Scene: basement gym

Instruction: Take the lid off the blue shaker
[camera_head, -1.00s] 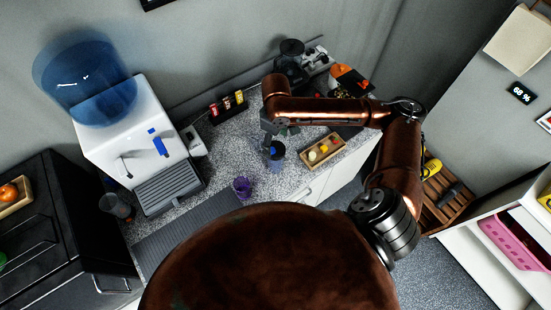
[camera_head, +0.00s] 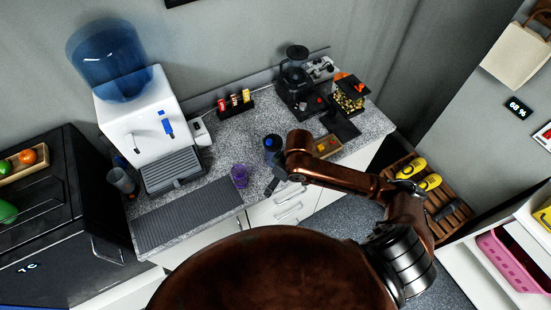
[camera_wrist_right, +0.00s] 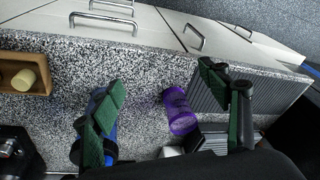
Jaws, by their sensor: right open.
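The blue shaker (camera_head: 272,152) stands on the speckled counter, dark at its top; I cannot make out the lid's edge. In the right wrist view the blue shaker (camera_wrist_right: 111,143) is mostly hidden behind one finger. My right gripper (camera_head: 278,183) is open and empty, near the counter's front edge, in front of the shaker. In the wrist view the two green-padded fingers of my right gripper (camera_wrist_right: 162,80) are wide apart, with nothing held between them. I cannot tell whether a finger touches the shaker. My left gripper is not in view.
A purple cup (camera_head: 240,176) stands left of the shaker, beside a dark ribbed mat (camera_head: 187,214). A wooden tray (camera_head: 336,151) with small items is to the right, partly behind my arm. A water dispenser (camera_head: 140,125) is at left and a coffee grinder (camera_head: 296,70) at the back.

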